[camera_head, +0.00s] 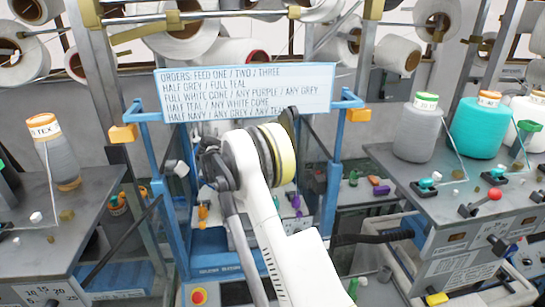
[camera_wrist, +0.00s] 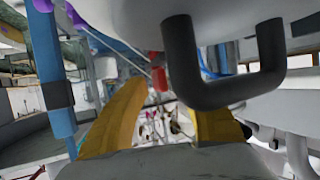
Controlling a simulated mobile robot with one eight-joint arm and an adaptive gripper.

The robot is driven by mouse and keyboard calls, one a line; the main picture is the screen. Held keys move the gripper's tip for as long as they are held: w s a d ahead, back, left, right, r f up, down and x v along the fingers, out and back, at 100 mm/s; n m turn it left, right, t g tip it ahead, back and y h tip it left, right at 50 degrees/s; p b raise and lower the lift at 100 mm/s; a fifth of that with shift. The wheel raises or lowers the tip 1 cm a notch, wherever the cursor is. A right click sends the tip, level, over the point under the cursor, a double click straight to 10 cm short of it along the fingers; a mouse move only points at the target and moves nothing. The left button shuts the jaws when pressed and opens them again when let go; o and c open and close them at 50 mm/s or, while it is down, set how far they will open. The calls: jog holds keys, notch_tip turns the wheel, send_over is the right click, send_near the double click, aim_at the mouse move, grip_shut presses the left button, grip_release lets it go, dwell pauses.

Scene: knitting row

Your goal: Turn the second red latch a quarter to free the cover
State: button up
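In the wrist view my gripper (camera_wrist: 168,112) shows two ochre fingers with a wide gap between them and nothing held. A small red part (camera_wrist: 158,78) shows beyond the gap, near the left finger; it may be a red latch, but I cannot tell which one or how it is turned. A large pale surface (camera_wrist: 130,15), possibly the cover, fills the top, with a black U-shaped handle (camera_wrist: 210,97) hanging close above the right finger. In the head view my arm hides the gripper's fingers, and no latch on the cover can be made out.
In the head view a blue frame (camera_head: 333,195) with an order sign (camera_head: 248,92) stands around my arm. Machine tables flank it, the right one bearing a lever with a red knob (camera_head: 495,194) and yarn cones (camera_head: 477,130). A blue post (camera_wrist: 52,75) stands left in the wrist view.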

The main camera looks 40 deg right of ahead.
grip_shut()
jog(key=shift+f+n+t+b, duration=0.15)
jog(key=shift+n+t+b, duration=0.2)
jog(key=shift+b, duration=0.2)
dwell(0.3)
jog(key=n+t+b, duration=0.2)
jog(key=shift+s+f+t+b, duration=0.1)
jog(key=shift+t+b, duration=0.15)
jog(key=shift+b, duration=0.1)
jog(key=n+t+b, duration=0.3)
jog(key=t, duration=0.1)
jog(key=shift+n+y, duration=0.25)
jog(key=shift+y, duration=0.05)
jog(key=n+t+y+b, duration=0.2)
jog(key=n+t, duration=0.1)
jog(key=shift+t+b, duration=0.3)
jog(key=shift+t, duration=0.1)
jog(key=shift+r+n+t+y+b, duration=0.2)
jog(key=shift+n+t+y+b, duration=1.05)
jog(key=shift+n, duration=0.75)
jog(key=shift+n+y, duration=0.3)
jog(key=shift+y, duration=0.25)
